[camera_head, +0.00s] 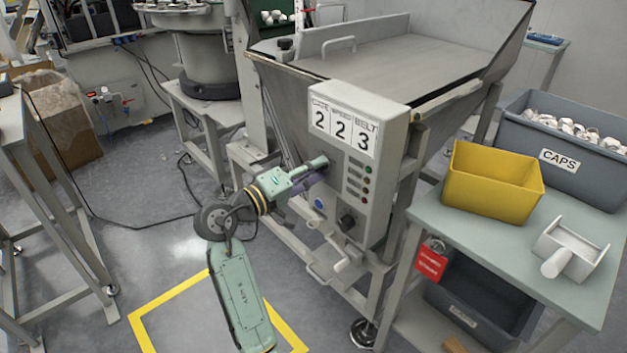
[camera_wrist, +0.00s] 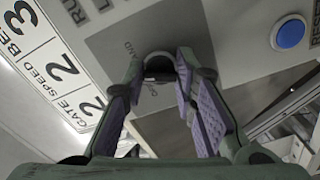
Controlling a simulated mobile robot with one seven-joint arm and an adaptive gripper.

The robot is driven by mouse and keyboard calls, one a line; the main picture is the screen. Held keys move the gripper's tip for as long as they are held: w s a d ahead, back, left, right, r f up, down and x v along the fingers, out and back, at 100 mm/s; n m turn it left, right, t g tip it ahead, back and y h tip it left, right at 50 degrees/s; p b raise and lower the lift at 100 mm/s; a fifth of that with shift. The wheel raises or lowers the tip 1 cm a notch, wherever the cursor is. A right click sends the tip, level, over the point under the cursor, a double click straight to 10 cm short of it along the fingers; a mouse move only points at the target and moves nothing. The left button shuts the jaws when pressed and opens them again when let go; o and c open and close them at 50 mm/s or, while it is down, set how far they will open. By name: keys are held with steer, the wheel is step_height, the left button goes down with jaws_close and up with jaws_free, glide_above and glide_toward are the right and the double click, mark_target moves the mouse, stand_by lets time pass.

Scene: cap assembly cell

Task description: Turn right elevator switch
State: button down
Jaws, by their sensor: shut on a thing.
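The grey-white control box (camera_head: 375,125) on the front of the hopper carries the switches. My gripper (camera_head: 318,170) reaches its face from the left. In the wrist view my gripper (camera_wrist: 160,62) has its two purple-padded fingers either side of a dark round switch knob (camera_wrist: 159,72), shut on it. The head view hides this knob behind the gripper. Another black knob (camera_head: 347,220) sits lower right on the panel, apart from the gripper. I cannot tell from the labels which one is the right elevator switch.
A blue button (camera_head: 318,204) is below the gripper; it also shows in the wrist view (camera_wrist: 290,33). Indicator lamps (camera_head: 367,182) line the panel's right side. A table with a yellow bin (camera_head: 490,185) stands right.

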steer(key=shift+f+m+b, duration=0.1)
steer(key=shift+m+b, duration=1.8)
steer(key=shift+m, duration=0.2)
steer(key=c, duration=1.3)
jaws_free()
steer(key=shift+a, duration=0.1)
steer(key=v, duration=1.2)
